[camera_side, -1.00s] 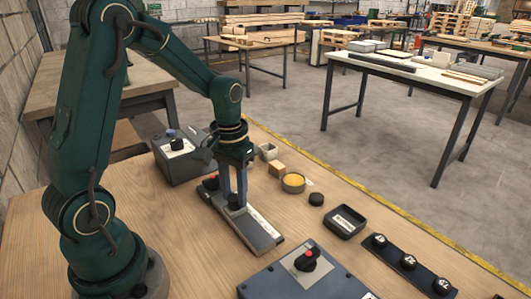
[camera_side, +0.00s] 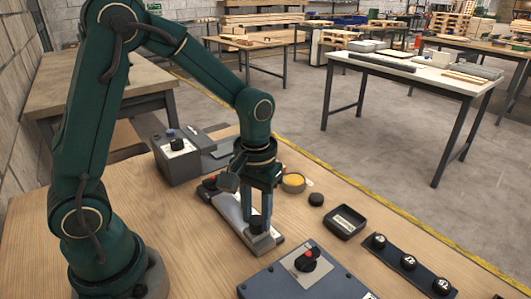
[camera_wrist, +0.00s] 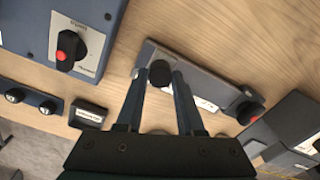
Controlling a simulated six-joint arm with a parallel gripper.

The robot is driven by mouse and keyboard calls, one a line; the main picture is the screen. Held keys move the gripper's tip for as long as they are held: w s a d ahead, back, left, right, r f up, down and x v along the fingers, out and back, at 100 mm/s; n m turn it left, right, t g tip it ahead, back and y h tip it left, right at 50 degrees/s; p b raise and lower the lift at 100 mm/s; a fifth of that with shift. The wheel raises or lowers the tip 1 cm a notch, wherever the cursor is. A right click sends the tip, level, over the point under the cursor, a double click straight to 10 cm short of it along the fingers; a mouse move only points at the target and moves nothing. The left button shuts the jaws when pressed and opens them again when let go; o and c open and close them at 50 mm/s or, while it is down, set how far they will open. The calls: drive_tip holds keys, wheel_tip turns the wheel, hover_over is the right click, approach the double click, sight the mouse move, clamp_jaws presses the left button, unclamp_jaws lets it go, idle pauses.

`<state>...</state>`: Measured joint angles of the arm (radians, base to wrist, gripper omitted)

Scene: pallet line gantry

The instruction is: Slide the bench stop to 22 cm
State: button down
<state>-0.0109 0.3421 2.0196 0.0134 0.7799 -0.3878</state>
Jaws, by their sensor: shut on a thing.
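The bench stop is a grey sliding block with a dark knob (camera_side: 257,226) on a long flat rail (camera_side: 232,214). In the side view it sits near the rail's front-right end. My gripper (camera_side: 257,218) points down over it with its fingers shut on the knob. In the wrist view the black knob (camera_wrist: 160,73) shows between the fingertips, near one end of the rail (camera_wrist: 205,80). A red-and-black knob (camera_wrist: 249,112) is at the rail's other end. The scale marks are too small to read, and my gripper hides part of the rail.
A blue-grey box with a red-marked dial (camera_side: 306,260) stands close in front of the rail. A grey box with a black knob (camera_side: 177,150) is behind it. A black tray (camera_side: 346,222), a yellow-filled round dish (camera_side: 293,182) and a strip of black knobs (camera_side: 408,262) are to the right.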

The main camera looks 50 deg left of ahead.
sight(259, 220)
drive_tip(key=c, duration=0.5)
unclamp_jaws()
drive_tip(key=shift+d, duration=0.2)
drive_tip(key=shift+r, duration=2.6)
drive_tip(key=shift+w+r, duration=0.1)
drive_tip(key=shift+r, duration=0.1)
drive_tip(key=shift+s+r+m+t, duration=0.75)
drive_tip(key=shift+s+r+t, duration=0.2)
drive_tip(key=shift+s, duration=0.65)
drive_tip(key=shift+s+r+m+t, duration=0.7)
drive_tip(key=shift+s+r+t, duration=0.2)
drive_tip(key=shift+s, duration=0.65)
drive_tip(key=shift+s+r+m+t, duration=0.75)
drive_tip(key=shift+s+r+t, duration=0.2)
drive_tip(key=shift+s, duration=0.65)
